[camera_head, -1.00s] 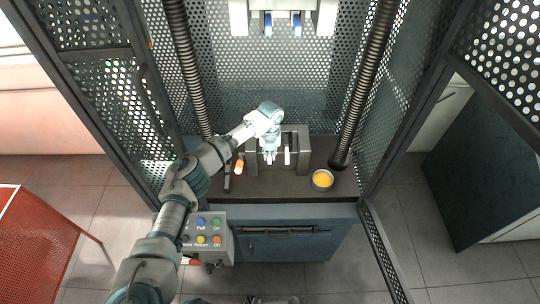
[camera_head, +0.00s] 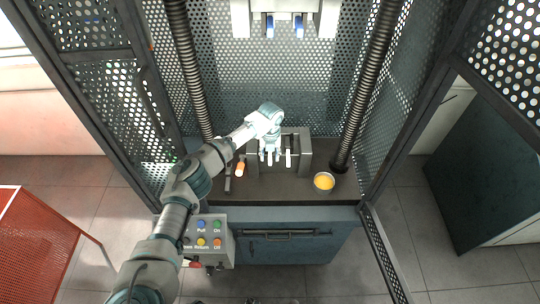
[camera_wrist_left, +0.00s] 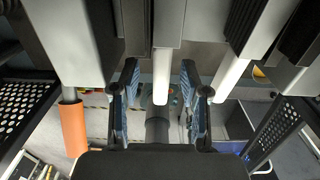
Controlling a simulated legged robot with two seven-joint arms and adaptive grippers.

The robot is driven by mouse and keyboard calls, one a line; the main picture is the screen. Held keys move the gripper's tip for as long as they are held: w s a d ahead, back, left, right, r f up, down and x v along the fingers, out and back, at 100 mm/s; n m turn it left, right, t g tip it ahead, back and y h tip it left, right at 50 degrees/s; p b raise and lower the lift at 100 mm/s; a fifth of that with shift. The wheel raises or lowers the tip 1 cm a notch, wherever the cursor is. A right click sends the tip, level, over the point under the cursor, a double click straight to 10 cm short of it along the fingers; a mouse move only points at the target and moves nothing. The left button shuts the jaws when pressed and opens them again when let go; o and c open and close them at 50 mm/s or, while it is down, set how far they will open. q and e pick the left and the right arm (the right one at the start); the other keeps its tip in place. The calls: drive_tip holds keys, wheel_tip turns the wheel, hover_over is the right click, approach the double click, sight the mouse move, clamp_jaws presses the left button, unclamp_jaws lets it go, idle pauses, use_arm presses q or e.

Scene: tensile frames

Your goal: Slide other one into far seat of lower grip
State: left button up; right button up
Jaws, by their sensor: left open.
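The lower grip (camera_head: 304,151) is a grey metal block fixture on the dark table inside the cage. My left gripper (camera_head: 269,157) is over its middle, seen from above. In the left wrist view, my left gripper (camera_wrist_left: 159,100) is open, with its blue-padded fingers apart. A white rod (camera_wrist_left: 161,76) shows between the fingers, with gaps on both sides. A second white rod (camera_wrist_left: 231,72) stands to the right, against grey grip blocks; it also shows in the head view (camera_head: 288,158). How deep either rod sits is hidden. My right gripper is out of view.
An orange-and-white cylinder (camera_head: 240,168) is left of the grip; it shows orange in the wrist view (camera_wrist_left: 74,127). A bowl with yellow-orange contents (camera_head: 324,181) is to the right. The upper grip (camera_head: 283,18) hangs above. Ribbed columns flank the grip. A button box (camera_head: 209,238) is in front.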

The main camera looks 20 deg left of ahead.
use_arm(q)
wheel_tip(320, 180, up, 12)
idle(0.5)
drive_tip(key=shift+d+f, duration=0.1)
drive_tip(key=shift+f, duration=0.05)
idle(0.3)
